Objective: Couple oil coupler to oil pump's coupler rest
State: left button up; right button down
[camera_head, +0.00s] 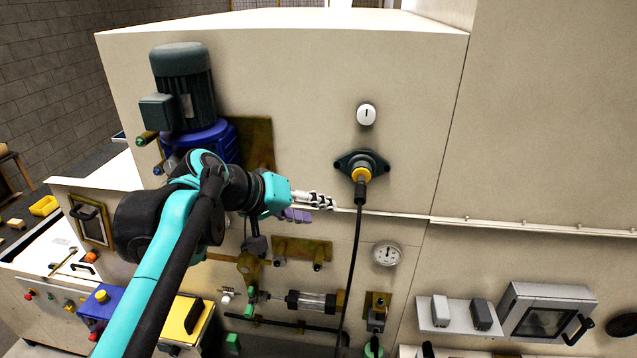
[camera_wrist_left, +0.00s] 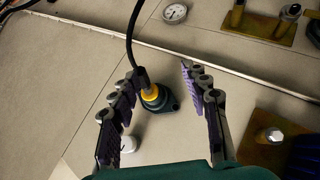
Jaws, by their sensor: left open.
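The oil coupler (camera_head: 360,176), with a yellow collar and a black hose, sits in a black flanged socket (camera_head: 376,161) on the beige panel. In the left wrist view the coupler (camera_wrist_left: 150,93) shows beyond the fingers, nearer the left one. My left gripper (camera_head: 318,205) is open and empty, left of and a little below the coupler in the head view. A dark green motor on a blue body (camera_head: 198,135), which looks like the oil pump, stands at the upper left, partly behind my arm. I cannot tell which fitting is its coupler rest. My right gripper is not in view.
A white knob (camera_head: 366,115) is above the socket. A pressure gauge (camera_head: 387,253) is below it. A ledge (camera_head: 530,226) runs along the panel.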

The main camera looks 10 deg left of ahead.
pick_arm(q)
jog(key=h, duration=0.1)
send_near(356, 192)
jog(key=s+a, duration=0.1)
jog(key=s, duration=0.1)
jog(key=x, duration=0.7)
jog(key=w+r+x, duration=0.1)
jog(key=x, duration=0.3)
jog(key=shift+w+d+f, duration=0.2)
jog(key=shift+d, duration=0.05)
grip_shut()
